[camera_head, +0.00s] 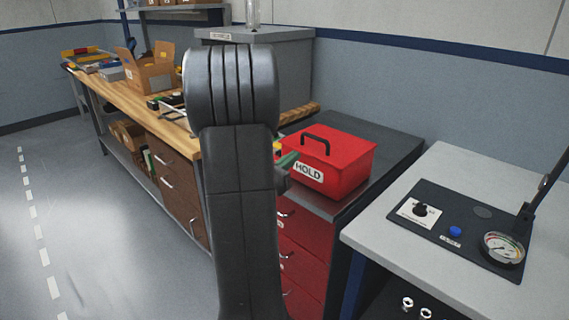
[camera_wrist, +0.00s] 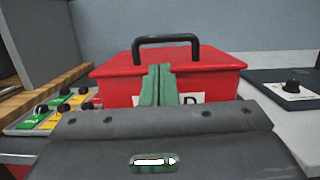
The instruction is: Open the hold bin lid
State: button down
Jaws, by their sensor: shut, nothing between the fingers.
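The hold bin is a red box (camera_head: 345,183) with a white HOLD label on its front. It stands on a dark-topped cabinet. Its red lid (camera_head: 345,146) is closed and carries a black arched handle (camera_wrist: 166,42). My gripper (camera_wrist: 159,70) has green fingers, shut and empty, in front of the bin's front face, below the handle. In the wrist view the fingers cover part of the label. In the head view my arm hides most of the gripper, with only a bit of green finger (camera_head: 287,160) showing left of the label. Whether the fingers touch the bin cannot be told.
A pale bench (camera_head: 440,175) at right holds a dark panel with a gauge (camera_head: 502,247), a knob and a blue button. A wooden workbench (camera_head: 120,85) with cardboard boxes (camera_head: 150,70) runs left. A tray of coloured parts (camera_wrist: 50,113) lies left of the bin. Red drawers (camera_head: 300,250) are below it.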

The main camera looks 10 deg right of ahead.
jog(key=x, duration=0.5)
jog(key=shift+w+d+r, duration=0.15)
jog(key=shift+w+d, duration=0.05)
jog(key=shift+d, duration=0.1)
jog(key=shift+r+p, duration=0.1)
jog(key=shift+p, duration=0.2)
